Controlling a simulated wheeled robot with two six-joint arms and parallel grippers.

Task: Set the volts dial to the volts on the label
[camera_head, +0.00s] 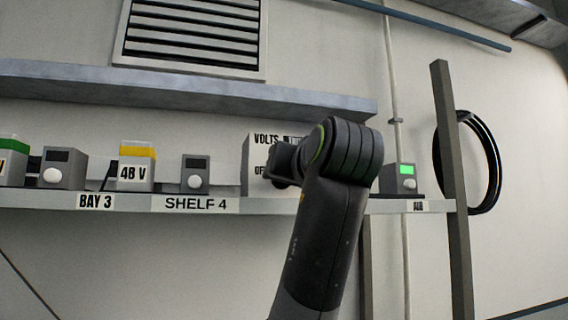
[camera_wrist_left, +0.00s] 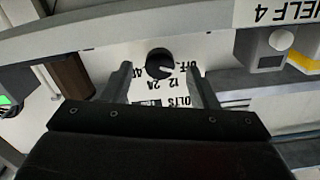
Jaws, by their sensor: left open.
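The pale volts panel (camera_head: 257,148) stands on the shelf, partly hidden behind my left arm in the head view. In the left wrist view, upside down, its round black dial (camera_wrist_left: 159,63) has a small white pointer mark. Printed marks OFF, 48, 24, 12 and VOLTS lie around it; I cannot tell for sure which one the pointer meets. My left gripper (camera_wrist_left: 158,67) is open, a finger on each side of the dial, with visible gaps. A box with a yellow band (camera_head: 138,152) carries a label (camera_head: 133,174) reading 48 V. My right gripper is not in view.
Grey units with white knobs (camera_head: 195,174) stand left of the panel on the shelf (camera_head: 270,206), and one with a green screen (camera_head: 405,178) stands right. A ledge (camera_head: 190,90) runs above. A post (camera_head: 451,190) and a black cable coil (camera_head: 485,160) are at right.

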